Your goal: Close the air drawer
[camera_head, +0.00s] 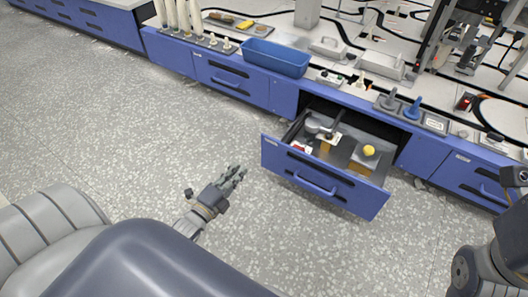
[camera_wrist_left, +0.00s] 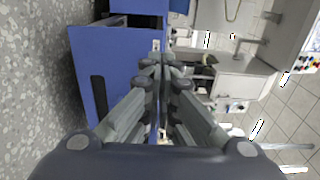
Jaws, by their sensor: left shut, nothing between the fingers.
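The open drawer (camera_head: 318,183) has a blue front with a bar handle (camera_head: 315,184) and is pulled out of the blue bench. Inside it are a yellow round object (camera_head: 368,150), a grey round item and small boxes. My left gripper (camera_head: 238,173) is shut and empty, in the air to the left of the drawer front and apart from it. In the left wrist view, the shut left fingers (camera_wrist_left: 163,62) point past a blue panel (camera_wrist_left: 93,80), which seems to be the drawer front. My right gripper is not clearly seen; part of my right arm shows at the lower right edge.
A blue bin (camera_head: 276,57) sits on the bench top above the closed drawers. White cones (camera_head: 184,15), trays and tools stand along the bench. Another closed drawer (camera_head: 485,187) is at the right. The speckled floor before the bench is clear.

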